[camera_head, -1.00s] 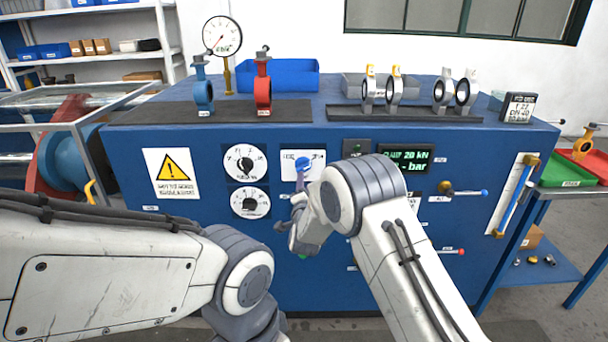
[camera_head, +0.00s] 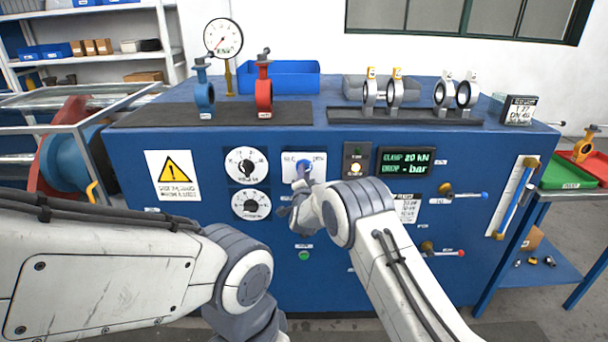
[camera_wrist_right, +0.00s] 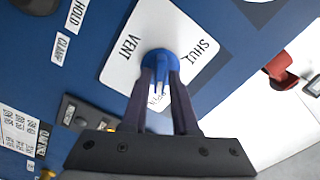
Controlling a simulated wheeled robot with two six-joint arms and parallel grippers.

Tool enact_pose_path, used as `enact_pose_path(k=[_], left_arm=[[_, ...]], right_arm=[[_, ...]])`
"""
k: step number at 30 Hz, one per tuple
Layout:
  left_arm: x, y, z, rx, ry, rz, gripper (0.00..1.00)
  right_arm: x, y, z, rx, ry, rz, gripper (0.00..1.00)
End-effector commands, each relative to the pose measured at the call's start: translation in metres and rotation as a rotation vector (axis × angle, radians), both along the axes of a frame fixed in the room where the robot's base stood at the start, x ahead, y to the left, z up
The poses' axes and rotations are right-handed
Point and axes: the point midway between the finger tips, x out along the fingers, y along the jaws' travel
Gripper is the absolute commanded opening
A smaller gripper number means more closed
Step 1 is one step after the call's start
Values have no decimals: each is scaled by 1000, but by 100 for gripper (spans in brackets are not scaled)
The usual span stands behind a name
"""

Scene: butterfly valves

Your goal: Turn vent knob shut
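The vent knob (camera_head: 303,165) is blue and sits on a white plate (camera_head: 317,160) on the front of the blue bench. In the right wrist view the knob (camera_wrist_right: 160,63) lies between the words VENT and SHUT on the plate (camera_wrist_right: 128,48). My right gripper (camera_wrist_right: 163,75) has its two dark fingers close together, with their tips on either side of the knob. They look shut on it; the fingers partly cover its lower part. In the head view the right gripper (camera_head: 302,185) reaches the knob from below.
Two black-and-white dials (camera_head: 246,166) are left of the knob. A switch panel (camera_head: 357,160) and a green-lettered display (camera_head: 405,161) are right of it. A green button (camera_head: 304,255) is below. Levers with blue (camera_head: 484,195) and red (camera_head: 460,253) tips stick out farther right.

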Motion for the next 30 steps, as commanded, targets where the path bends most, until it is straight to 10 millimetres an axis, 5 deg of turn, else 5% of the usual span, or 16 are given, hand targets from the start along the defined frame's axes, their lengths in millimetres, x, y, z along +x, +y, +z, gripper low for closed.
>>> enact_pose_path(k=[17, 30], left_arm=[[0, 0, -8, 0, 0, 0, 0], [0, 0, -31, 0, 0, 0, 0]], right_arm=[[0, 0, -2, -82, 0, 0, 0], [0, 0, -2, -450, 0, 0, 0]])
